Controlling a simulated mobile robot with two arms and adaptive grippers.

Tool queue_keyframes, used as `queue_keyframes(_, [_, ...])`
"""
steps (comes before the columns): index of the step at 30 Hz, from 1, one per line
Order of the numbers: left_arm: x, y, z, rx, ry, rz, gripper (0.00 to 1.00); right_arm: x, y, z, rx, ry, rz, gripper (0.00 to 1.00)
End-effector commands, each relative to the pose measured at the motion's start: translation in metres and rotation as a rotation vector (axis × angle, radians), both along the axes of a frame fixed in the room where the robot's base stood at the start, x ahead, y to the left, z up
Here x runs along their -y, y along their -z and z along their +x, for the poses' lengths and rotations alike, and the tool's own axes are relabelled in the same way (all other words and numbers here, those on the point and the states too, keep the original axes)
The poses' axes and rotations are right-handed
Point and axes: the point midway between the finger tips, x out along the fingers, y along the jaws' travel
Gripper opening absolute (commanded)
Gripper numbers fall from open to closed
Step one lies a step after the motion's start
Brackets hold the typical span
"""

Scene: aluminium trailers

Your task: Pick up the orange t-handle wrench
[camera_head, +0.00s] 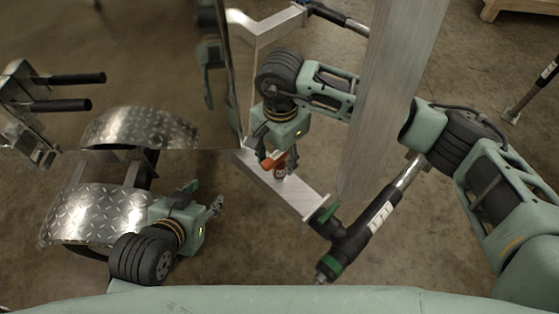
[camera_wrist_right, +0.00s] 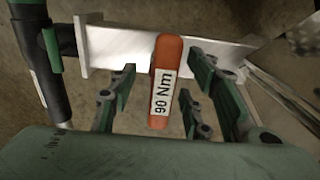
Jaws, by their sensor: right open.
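The orange t-handle wrench (camera_head: 279,166) stands over the aluminium beam (camera_head: 301,196) in the head view, mostly covered by my right gripper. In the right wrist view its orange handle (camera_wrist_right: 166,80) carries a white "90 Nm" label and lies between the two open finger pairs of my right gripper (camera_wrist_right: 160,100). The fingers are apart from the handle on both sides. My right gripper (camera_head: 277,160) points down at the wrench from above in the head view. My left gripper (camera_head: 217,206) is at lower left, away from the wrench; its fingers appear spread.
A black and green tool with a metal shaft (camera_head: 378,211) stands at the beam's near end. A wide aluminium panel (camera_head: 393,90) rises right of my right gripper. Diamond-plate fenders (camera_head: 95,213) are at left near my left gripper. Concrete floor shows below the beam.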

Motion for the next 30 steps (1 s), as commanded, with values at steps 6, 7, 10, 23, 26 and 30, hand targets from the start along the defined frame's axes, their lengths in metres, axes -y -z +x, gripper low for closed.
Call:
queue_keyframes(6, [0.0, 0.0001, -0.0001, -0.001, 0.0, 0.0, 0.4, -0.0001, -0.0003, 0.0, -0.001, 0.0, 0.001, 0.34])
queue_keyframes(7, [0.0, 0.0002, -0.0002, -0.001, 0.0, 0.0, 0.4, -0.0001, -0.0003, 0.0, -0.001, 0.0, 0.001, 0.31])
queue_keyframes(10, [-0.0001, 0.0003, -0.0003, -0.002, 0.0, 0.0, 0.4, -0.0001, -0.0004, 0.0, -0.001, 0.0, 0.001, 0.23])
queue_keyframes(23, [-0.0002, 0.0005, -0.0004, -0.003, 0.0, 0.001, 0.4, -0.0002, -0.0004, 0.0001, 0.0, 0.0, 0.001, 0.0])
queue_keyframes(26, [-0.0002, 0.0006, -0.0004, -0.003, 0.0, 0.001, 0.4, -0.0004, -0.0004, 0.0001, 0.0, 0.0, 0.001, 0.0])
queue_keyframes(30, [-0.0002, 0.0005, -0.0004, -0.003, -0.001, 0.0, 0.4, -0.0005, -0.0009, 0.0004, 0.001, 0.0, 0.002, 0.0])
